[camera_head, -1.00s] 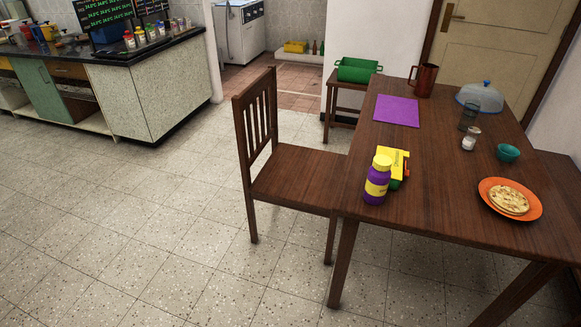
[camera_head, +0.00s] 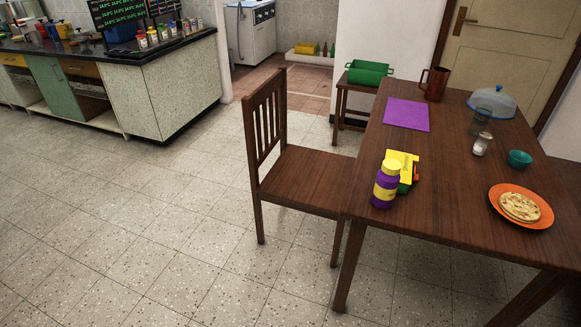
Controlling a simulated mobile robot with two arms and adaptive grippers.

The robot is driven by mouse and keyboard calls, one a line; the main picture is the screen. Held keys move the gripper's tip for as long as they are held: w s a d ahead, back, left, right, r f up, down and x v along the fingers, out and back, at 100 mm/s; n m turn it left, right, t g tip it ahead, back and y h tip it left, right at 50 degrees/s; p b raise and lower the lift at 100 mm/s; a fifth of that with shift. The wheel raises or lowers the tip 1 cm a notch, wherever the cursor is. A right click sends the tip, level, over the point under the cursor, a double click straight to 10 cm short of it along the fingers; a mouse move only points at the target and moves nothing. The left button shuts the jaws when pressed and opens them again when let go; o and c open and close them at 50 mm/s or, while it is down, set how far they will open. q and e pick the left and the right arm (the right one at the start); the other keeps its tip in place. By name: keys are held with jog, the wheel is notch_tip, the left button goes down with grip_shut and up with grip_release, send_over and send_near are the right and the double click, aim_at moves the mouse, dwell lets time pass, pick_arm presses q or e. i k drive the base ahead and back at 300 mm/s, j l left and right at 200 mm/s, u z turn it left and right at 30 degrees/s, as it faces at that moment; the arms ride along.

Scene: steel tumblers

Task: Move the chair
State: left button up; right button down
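A dark brown wooden chair (camera_head: 306,179) with a slatted back stands upright on the tiled floor in the middle of the head view. Its back is on the left and its seat faces right, toward the dining table (camera_head: 445,190). The front part of the seat reaches the table's left edge and seems partly under it. I cannot tell whether the chair touches the table. Neither of my grippers shows in the head view.
On the table are a purple and yellow bottle (camera_head: 386,185), an orange plate (camera_head: 510,220) with flatbread, a purple mat (camera_head: 406,114) and a red jug (camera_head: 435,84). A small stool (camera_head: 342,104) holds a green container (camera_head: 369,72). A counter (camera_head: 150,95) stands at the left. The floor (camera_head: 130,230) left of the chair is clear.

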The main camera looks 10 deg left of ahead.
aim_at(311, 180)
jog(key=i+j+z, duration=0.4)
jog(key=j+z, duration=0.15)
jog(key=i+j+z, duration=0.3)
jog(key=i+j, duration=0.15)
jog(key=j, duration=0.35)
jog(key=i+j+z, duration=0.1)
jog(key=j, duration=0.35)
jog(key=i+j, duration=0.2)
jog(key=j, duration=0.3)
jog(key=i+j+z, duration=0.1)
jog(key=j, duration=0.4)
jog(key=i+j, duration=0.1)
jog(key=j, duration=0.35)
jog(key=i+j, duration=0.15)
jog(key=j, duration=0.35)
jog(key=i+j+z, duration=0.1)
jog(key=j, duration=0.4)
